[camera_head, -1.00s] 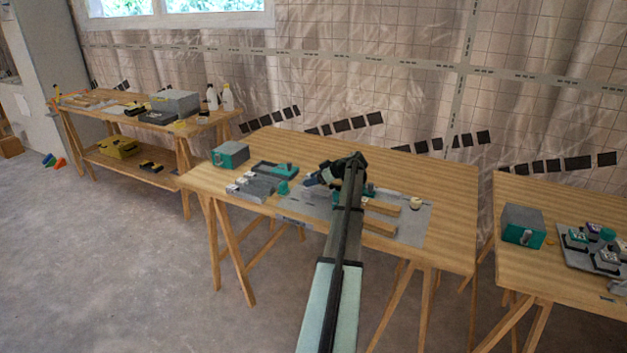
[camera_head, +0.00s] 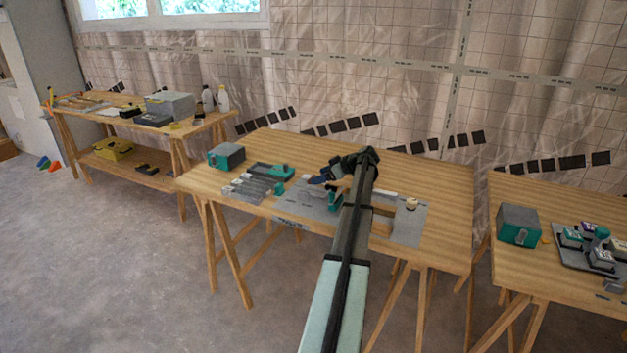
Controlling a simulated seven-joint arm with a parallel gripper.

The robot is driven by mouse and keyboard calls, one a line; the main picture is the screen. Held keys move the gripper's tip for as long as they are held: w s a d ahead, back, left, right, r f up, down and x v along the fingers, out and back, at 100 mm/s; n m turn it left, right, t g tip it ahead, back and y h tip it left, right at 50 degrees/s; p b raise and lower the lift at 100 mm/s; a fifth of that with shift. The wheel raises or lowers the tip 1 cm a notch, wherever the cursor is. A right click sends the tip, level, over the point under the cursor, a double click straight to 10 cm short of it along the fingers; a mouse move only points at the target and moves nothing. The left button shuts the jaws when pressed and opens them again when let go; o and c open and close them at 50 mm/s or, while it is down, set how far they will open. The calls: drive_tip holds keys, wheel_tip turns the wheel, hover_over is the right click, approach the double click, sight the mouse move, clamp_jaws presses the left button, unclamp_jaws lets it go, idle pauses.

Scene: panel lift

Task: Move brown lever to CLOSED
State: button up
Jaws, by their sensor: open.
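A grey panel (camera_head: 407,228) lies on the middle wooden table, partly hidden behind my arm. No brown lever can be made out for certain. A tan piece (camera_head: 383,224) shows on the panel just right of my arm, and another small tan piece (camera_head: 344,183) shows left of it, close to the gripper. A teal part (camera_head: 335,200) stands on the panel below the gripper. My gripper (camera_head: 318,181) is open, above the left part of the panel. Its fingers are small and dark, and no held object shows. Any CLOSED marking is too small to read.
A teal and grey box (camera_head: 226,156), a dark tray (camera_head: 270,171) and several grey pieces (camera_head: 252,187) are left of the panel. A round cream knob (camera_head: 411,204) is at its right. The table's right end is clear. Another table (camera_head: 575,280) stands to the right.

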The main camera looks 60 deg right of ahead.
drive_tip(key=v, duration=0.7)
drive_tip(key=shift+s, duration=0.2)
drive_tip(key=shift+r, duration=0.1)
